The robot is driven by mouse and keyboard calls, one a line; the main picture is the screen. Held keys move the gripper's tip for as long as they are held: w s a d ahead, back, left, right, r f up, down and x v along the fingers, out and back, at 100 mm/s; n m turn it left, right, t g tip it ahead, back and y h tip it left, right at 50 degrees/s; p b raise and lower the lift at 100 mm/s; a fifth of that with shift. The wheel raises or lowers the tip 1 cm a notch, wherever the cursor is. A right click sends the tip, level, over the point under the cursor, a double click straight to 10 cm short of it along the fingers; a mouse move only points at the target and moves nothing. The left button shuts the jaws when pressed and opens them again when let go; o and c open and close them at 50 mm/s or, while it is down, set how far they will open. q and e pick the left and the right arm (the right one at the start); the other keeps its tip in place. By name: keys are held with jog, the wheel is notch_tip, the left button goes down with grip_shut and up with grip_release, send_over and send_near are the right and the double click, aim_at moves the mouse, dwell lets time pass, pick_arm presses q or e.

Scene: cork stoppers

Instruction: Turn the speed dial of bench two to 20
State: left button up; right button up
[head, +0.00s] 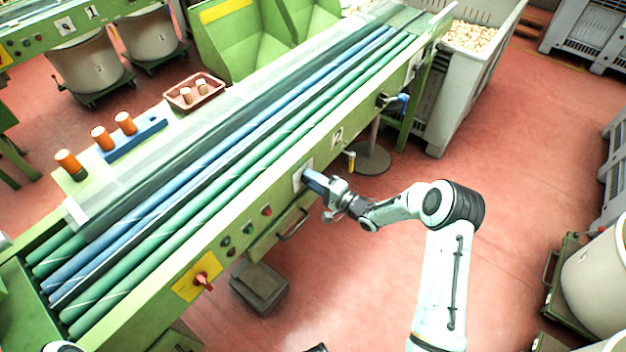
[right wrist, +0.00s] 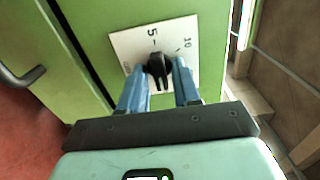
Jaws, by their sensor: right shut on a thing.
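Bench two (head: 230,213) is the long green bench with a "2" label (head: 337,136) on its front. The speed dial is a black knob (right wrist: 158,66) on a white scale plate (right wrist: 124,44). In the head view the plate (head: 297,174) shows beside my fingertips, but the knob is hidden. My right gripper (head: 309,180) is shut on the knob, with one blue finger on each side of it in the right wrist view (right wrist: 160,74). The figures 5 and 10 show on the scale; other figures are hidden. I cannot tell the pointer's exact setting. My left gripper is not in view.
A red switch on a yellow plate (head: 197,277), several push buttons and a drawer handle (head: 293,224) are on the bench front. A blue-handled valve (head: 402,98) is farther along. A grey pedal box (head: 259,287) stands below.

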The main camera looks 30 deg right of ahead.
jog(key=o, duration=0.7)
jog(key=shift+o, duration=0.2)
jog(key=shift+s, duration=0.1)
jog(key=v, duration=1.3)
jog(key=shift+s, duration=0.15)
